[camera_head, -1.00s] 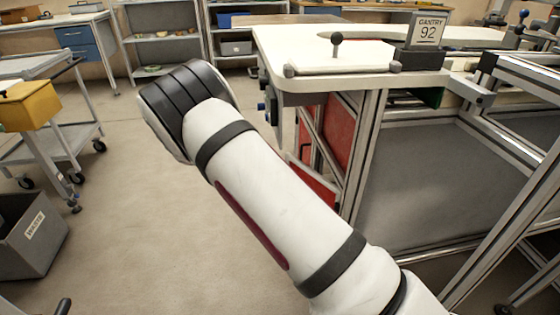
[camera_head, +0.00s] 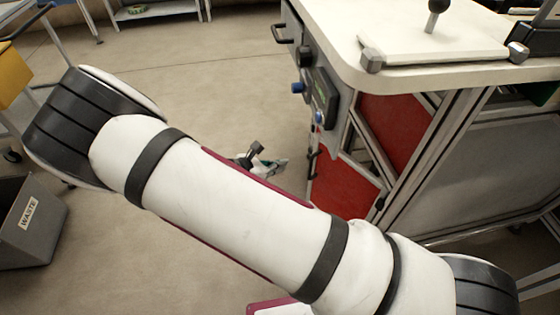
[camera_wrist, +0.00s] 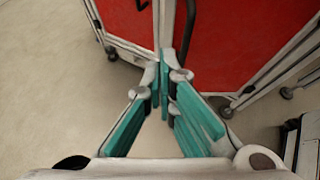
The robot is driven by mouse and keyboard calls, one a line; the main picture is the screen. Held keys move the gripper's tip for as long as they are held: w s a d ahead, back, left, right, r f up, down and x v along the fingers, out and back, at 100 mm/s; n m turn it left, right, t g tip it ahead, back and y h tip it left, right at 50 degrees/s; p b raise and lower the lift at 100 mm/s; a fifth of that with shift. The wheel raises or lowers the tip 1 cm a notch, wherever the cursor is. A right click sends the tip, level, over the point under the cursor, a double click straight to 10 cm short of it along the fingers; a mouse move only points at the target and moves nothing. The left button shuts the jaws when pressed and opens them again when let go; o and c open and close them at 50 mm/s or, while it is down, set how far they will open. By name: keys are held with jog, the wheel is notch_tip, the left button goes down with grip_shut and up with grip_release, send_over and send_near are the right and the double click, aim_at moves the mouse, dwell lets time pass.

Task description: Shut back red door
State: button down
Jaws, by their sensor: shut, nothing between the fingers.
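A red door (camera_head: 345,188) in a pale frame is low on the side of the white-topped bench unit, at an angle to it and seemingly ajar. A second red panel (camera_head: 398,128) shows above and behind it. In the wrist view, a left red panel (camera_wrist: 128,18) and a right red panel (camera_wrist: 235,38) meet at an angle near a pale upright. Which one is the back door I cannot tell. My gripper (camera_wrist: 165,82) is shut and empty, its teal fingers close to that upright and a dark handle (camera_wrist: 181,74); contact is unclear. My arm partly hides the gripper (camera_head: 262,160) in the head view.
The bench top (camera_head: 460,65) overhangs the doors, with a control panel (camera_head: 322,95) and black handle (camera_head: 283,33) at its end. A grey waste bin (camera_head: 28,220) stands at the left. Casters (camera_wrist: 286,92) sit under the frames.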

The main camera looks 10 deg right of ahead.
jog(key=d+r+b+x, duration=0.1)
jog(key=b+x, duration=0.2)
jog(key=x, duration=0.7)
jog(key=shift+w+d+r+b, duration=0.2)
jog(key=shift+w+b, duration=0.15)
jog(key=shift+b, duration=0.05)
